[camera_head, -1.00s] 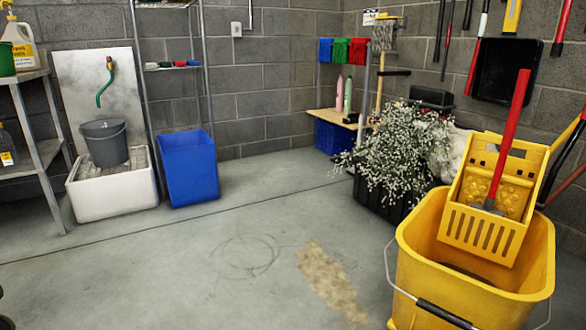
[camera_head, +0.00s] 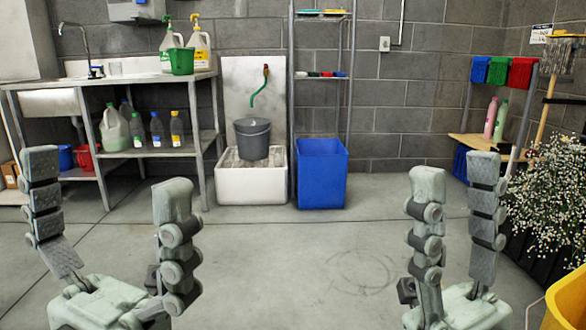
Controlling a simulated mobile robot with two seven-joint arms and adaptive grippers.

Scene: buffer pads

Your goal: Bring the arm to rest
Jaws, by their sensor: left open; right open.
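My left gripper (camera_head: 108,190) is in the lower left of the head view, fingers pointing up and spread apart, with nothing between them. My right gripper (camera_head: 457,195) is in the lower right, also upright with its fingers apart and empty. Both appear in front of the open floor, and neither is seen touching anything. The arms behind the grippers are below the picture's edge and hidden.
A steel sink table (camera_head: 207,78) with bottles stands at the back left. A white basin (camera_head: 262,187) holds a grey bucket (camera_head: 252,140); a blue bin (camera_head: 321,180) stands beside it. A white-flowered plant (camera_head: 552,190) and yellow mop bucket (camera_head: 570,300) are at right. The middle floor is clear.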

